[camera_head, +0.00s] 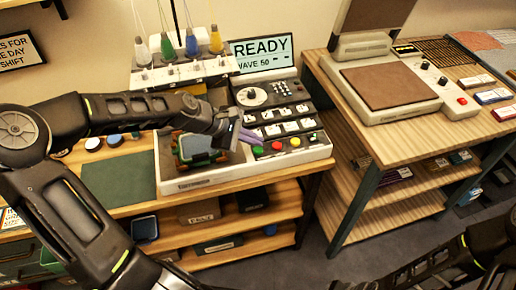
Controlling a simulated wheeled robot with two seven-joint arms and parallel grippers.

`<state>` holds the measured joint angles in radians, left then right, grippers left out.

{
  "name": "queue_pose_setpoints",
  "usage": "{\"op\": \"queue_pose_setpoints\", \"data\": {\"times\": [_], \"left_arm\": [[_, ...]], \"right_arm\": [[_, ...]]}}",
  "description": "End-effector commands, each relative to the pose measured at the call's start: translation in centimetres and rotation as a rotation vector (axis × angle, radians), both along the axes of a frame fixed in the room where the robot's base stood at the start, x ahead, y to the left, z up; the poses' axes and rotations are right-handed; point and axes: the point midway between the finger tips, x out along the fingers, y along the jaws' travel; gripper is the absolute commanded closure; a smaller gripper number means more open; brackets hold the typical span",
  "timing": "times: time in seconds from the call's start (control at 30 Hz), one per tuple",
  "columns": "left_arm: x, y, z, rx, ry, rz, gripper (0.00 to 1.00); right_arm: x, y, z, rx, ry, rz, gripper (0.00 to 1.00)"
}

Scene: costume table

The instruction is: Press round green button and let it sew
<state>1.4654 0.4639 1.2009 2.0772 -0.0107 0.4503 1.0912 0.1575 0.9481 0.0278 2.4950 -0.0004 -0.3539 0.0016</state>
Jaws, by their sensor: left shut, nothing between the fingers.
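The embroidery machine (185,183) stands on the wooden table at the left, with a sloped grey control panel. Its screen (262,52) reads "READY" and "WAVE 50". Along the panel's front edge sit a round green button (257,150), a red button (277,146) and a yellow button (295,142). My left gripper (256,138) is shut and empty, its purplish fingers pointing right, just above and behind the green button in the picture. Whether it touches the panel I cannot tell.
Spools of several colours (190,43) stand on the machine's top. A dark green mat (118,178) lies left of it. A second table at the right bears a press-like machine (392,90). My right arm shows at the bottom right; its gripper is out of view.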

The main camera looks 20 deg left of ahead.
Motion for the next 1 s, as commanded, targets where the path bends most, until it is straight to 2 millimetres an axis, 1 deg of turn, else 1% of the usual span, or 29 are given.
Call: {"op": "queue_pose_setpoints", "data": {"times": [0.67, 1.0], "left_arm": [[0.0, -0.01, -0.04, 0.0, 0.0, 0.0, 1.0], [0.0, -0.04, -0.82, 0.001, -0.001, -0.001, 1.0]], "right_arm": [[0.0, 0.0, 0.01, 0.0, 0.0, 0.0, 1.0], [0.0, 0.0, 0.11, 0.0, 0.0, 0.0, 1.0]]}}
